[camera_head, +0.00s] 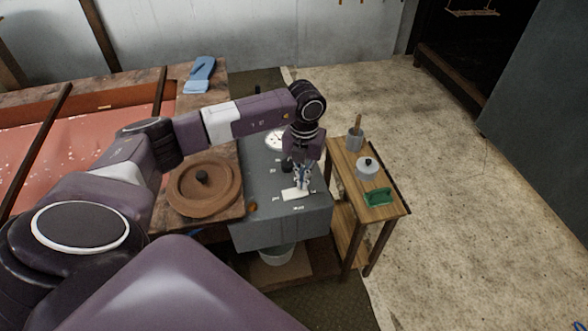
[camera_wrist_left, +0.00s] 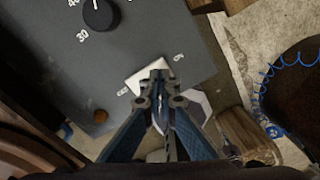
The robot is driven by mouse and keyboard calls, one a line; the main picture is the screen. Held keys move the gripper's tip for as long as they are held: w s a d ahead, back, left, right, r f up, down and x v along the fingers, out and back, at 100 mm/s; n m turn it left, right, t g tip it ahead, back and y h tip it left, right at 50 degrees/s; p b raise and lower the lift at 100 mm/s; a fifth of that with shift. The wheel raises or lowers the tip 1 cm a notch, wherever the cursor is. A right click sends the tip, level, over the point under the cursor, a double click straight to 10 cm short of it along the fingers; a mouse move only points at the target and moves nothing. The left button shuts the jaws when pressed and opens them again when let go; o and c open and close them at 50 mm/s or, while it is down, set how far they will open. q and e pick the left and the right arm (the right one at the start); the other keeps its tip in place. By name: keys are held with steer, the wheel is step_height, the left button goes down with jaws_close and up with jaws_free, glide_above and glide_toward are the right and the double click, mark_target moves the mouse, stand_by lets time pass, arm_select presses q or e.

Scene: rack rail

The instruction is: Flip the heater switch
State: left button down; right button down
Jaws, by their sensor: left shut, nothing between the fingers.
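The heater is a dark grey box (camera_head: 262,205) with a dial on its top; it also shows in the left wrist view (camera_wrist_left: 165,30). The heater switch is a white plate (camera_head: 290,195) near the front edge of the top, with small white lettering at its ends; in the left wrist view the switch (camera_wrist_left: 146,77) is partly hidden behind my fingers. My left gripper (camera_head: 302,186) points down, shut and empty, with its tips over or at the switch. In the left wrist view the gripper (camera_wrist_left: 158,80) covers part of the plate; contact cannot be told. My right gripper is not in view.
A black knob (camera_wrist_left: 97,14) with numbers sits on the heater top. A round brown lid (camera_head: 204,187) lies left of the heater. A small wooden table (camera_head: 375,212) with a pot (camera_head: 367,169) and a green item (camera_head: 377,197) stands close on the right. The floor beyond is clear.

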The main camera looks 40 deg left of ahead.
arm_select(q)
steer(key=shift+f+b, duration=0.8)
steer(key=shift+f, duration=0.3)
stand_by(0.3)
steer(key=shift+r, duration=0.1)
steer(key=shift+r+p, duration=2.4)
steer(key=shift+r, duration=1.1)
